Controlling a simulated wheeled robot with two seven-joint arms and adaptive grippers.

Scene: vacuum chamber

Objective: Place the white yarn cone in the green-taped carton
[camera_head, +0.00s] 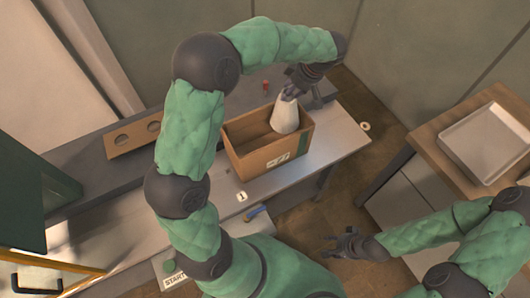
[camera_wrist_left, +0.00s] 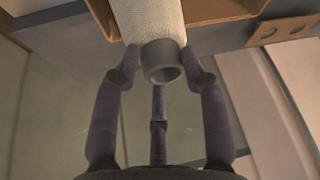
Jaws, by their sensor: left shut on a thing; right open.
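The white yarn cone (camera_head: 285,116) is upright in the head view, at the right part of the brown carton (camera_head: 244,166). Its lower end is inside the carton's outline; I cannot tell whether it touches the floor. My left gripper (camera_head: 291,92) is shut on the cone's narrow top. In the left wrist view, the fingers (camera_wrist_left: 159,80) close around the cone's grey tube end (camera_wrist_left: 162,62), and the white yarn (camera_wrist_left: 148,18) extends beyond. My right gripper (camera_head: 347,243) is open and empty, away from the carton.
The carton stands on a grey bench (camera_head: 335,150). A board with round holes (camera_head: 132,135) lies to its left. A small red object (camera_head: 265,87) is behind it. A metal tray (camera_head: 487,143) sits on a wooden table at the right. A white ring (camera_head: 365,126) lies near the bench's right edge.

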